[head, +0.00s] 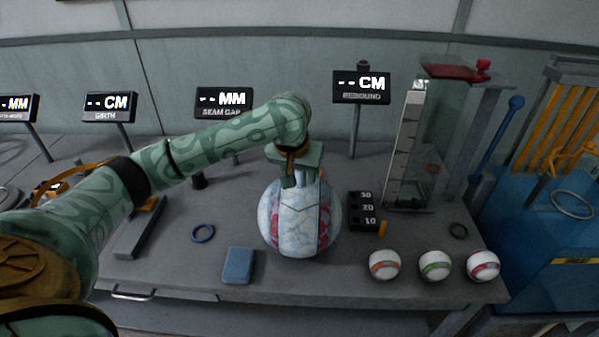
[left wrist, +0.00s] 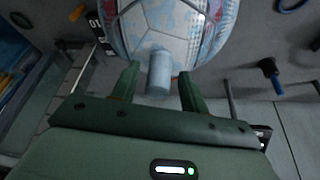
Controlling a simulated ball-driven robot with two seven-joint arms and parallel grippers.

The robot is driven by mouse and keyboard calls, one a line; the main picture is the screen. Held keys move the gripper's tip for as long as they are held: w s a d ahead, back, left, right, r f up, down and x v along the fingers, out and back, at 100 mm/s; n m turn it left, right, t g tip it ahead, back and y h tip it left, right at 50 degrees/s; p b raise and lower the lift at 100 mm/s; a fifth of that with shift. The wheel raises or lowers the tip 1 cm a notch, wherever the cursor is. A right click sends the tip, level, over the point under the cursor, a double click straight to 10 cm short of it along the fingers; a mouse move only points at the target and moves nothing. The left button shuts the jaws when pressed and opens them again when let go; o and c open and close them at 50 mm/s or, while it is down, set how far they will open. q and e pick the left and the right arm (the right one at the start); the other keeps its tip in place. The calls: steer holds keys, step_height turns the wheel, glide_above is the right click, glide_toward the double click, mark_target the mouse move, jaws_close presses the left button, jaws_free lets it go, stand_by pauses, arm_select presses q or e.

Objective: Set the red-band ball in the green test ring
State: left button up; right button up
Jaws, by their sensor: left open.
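Three small white banded balls sit in a row at the table's front right. The rightmost, the red-band ball (head: 482,266), has a pinkish-red band. The green test ring (head: 458,230) is a dark ring lying flat behind the balls, with nothing in it. My left gripper (head: 302,180) is far to the left of both, at the top of a large patterned ball (head: 299,222). In the left wrist view its fingers (left wrist: 159,85) are open, with a pale blue cylinder (left wrist: 159,72) between them; I cannot tell whether they touch it. My right gripper is not in view.
An orange-band ball (head: 384,265) and a green-band ball (head: 435,265) stand left of the red-band ball. A clear rebound tower (head: 412,150) rises behind the green ring. A blue ring (head: 203,233) and blue pad (head: 238,266) lie left of the large ball.

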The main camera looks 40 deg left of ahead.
arm_select(q)
steer(key=p+v, duration=0.8)
steer(key=v, duration=0.4)
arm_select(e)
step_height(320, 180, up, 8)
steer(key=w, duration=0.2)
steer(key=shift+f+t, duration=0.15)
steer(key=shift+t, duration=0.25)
arm_select(q)
steer(key=shift+d, duration=0.1)
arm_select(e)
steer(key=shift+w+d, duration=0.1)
